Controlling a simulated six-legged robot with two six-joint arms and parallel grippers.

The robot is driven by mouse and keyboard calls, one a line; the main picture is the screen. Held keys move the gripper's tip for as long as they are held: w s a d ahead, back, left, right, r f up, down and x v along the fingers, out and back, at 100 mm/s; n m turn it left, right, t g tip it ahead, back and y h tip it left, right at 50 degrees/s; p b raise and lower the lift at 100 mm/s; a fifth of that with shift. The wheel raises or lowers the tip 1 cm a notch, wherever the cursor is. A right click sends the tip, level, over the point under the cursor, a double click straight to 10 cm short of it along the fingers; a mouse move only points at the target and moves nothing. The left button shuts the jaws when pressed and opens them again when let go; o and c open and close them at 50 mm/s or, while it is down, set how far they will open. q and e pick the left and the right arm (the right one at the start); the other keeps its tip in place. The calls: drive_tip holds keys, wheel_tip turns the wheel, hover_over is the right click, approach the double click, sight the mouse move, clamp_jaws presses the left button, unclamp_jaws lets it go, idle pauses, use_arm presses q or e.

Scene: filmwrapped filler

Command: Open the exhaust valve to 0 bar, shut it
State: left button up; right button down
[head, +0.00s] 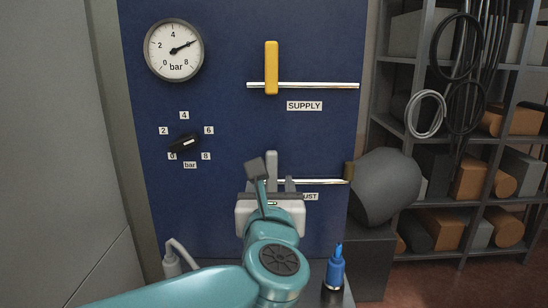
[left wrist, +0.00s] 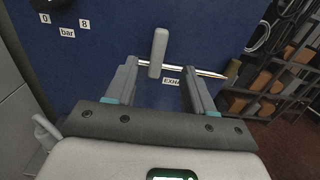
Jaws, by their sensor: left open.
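The exhaust valve's grey handle (head: 271,160) stands upright across its silver pipe (head: 318,181), low on the blue panel. It also shows in the left wrist view (left wrist: 159,48), between the finger lines and beyond the tips. My left gripper (head: 272,180) is open in front of the handle, its fingers to either side and no grip visible. The pressure gauge (head: 174,50) at the panel's upper left has its needle near 6 bar. The EXHAUST label (left wrist: 171,82) is partly hidden by my gripper. My right gripper is not in view.
The yellow supply handle (head: 271,67) stands upright across its pipe above. A black knob (head: 184,143) with a 0 to 8 bar scale is at left. A grey rounded body (head: 387,187), a blue bottle (head: 335,268) and loaded shelves (head: 460,145) are at right.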

sight(272, 162)
use_arm(q)
drive_tip(key=w+p, duration=0.3)
drive_tip(key=w, duration=0.7)
drive_tip(key=shift+w+r, duration=0.1)
drive_tip(key=shift+w, duration=0.15)
drive_tip(key=shift+w+d+p, duration=0.1)
drive_tip(key=shift+w+p, duration=0.2)
drive_tip(key=shift+w, duration=0.25)
clamp_jaws()
